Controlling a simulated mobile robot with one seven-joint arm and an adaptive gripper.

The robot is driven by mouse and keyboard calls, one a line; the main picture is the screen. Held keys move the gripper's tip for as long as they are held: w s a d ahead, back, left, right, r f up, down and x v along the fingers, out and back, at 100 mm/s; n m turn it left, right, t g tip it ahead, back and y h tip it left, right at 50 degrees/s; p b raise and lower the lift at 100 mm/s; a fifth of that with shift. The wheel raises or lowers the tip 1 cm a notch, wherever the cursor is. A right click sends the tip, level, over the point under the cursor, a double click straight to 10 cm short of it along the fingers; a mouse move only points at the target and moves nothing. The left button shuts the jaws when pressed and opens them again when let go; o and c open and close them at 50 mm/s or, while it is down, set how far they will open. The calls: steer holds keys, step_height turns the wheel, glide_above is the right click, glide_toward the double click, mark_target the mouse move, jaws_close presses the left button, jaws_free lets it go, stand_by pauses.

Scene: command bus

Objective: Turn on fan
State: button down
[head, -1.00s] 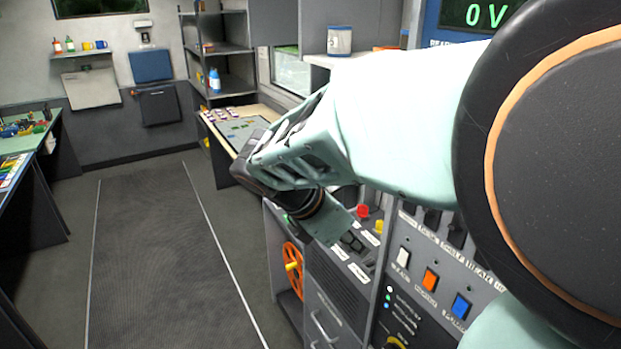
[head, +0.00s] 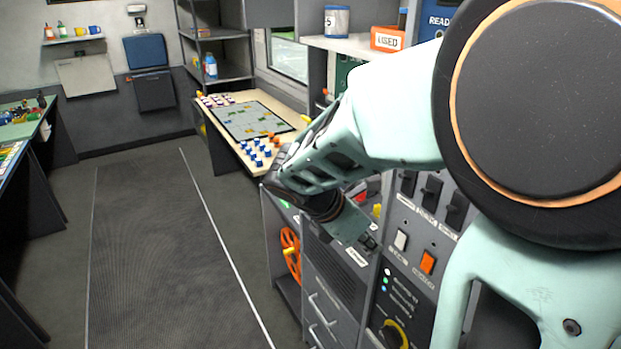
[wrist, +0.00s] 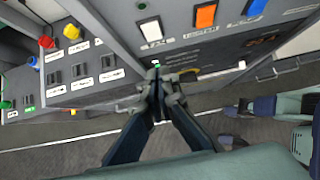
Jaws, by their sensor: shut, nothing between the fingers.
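The side panel carries a white rocker switch (head: 401,240) and an orange one (head: 428,262). The wrist view shows the white switch (wrist: 152,29), the orange switch (wrist: 205,16) and a blue switch (wrist: 254,7). Their labels are too blurred to read surely, so I cannot tell which one is the fan's. My gripper (wrist: 160,90) is shut and empty, its tips just below the white switch in the wrist picture, near a small lit green lamp (wrist: 155,62). Whether the tips touch the panel is unclear. In the head view my arm hides the blue switch.
Small black switches (wrist: 80,70) with red, yellow and blue knobs sit on the console at the left of the wrist view. A dark panel with a yellow-ringed dial (head: 393,335) lies below the switches. The aisle floor (head: 165,250) is clear.

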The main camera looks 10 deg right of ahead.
mark_target(397, 247)
steer(key=shift+w+d+f+b, duration=0.3)
steer(key=shift+d+f, duration=0.15)
steer(key=shift+d, duration=0.45)
steer(key=shift+w+d+f+b, duration=0.3)
steer(key=shift+d+f, duration=0.15)
steer(key=shift+d, duration=0.4)
steer(key=shift+w+d+f+b, duration=0.3)
steer(key=shift+d+f, duration=0.15)
steer(key=shift+d, duration=0.45)
steer(key=shift+d+f+b, duration=0.1)
steer(key=shift+f+b, duration=0.25)
steer(key=shift+b, duration=0.5)
steer(key=shift+w+d+r+h, duration=0.1)
steer(key=shift+r+h, duration=0.15)
steer(key=shift+h, duration=0.05)
steer(key=shift+r, duration=0.1)
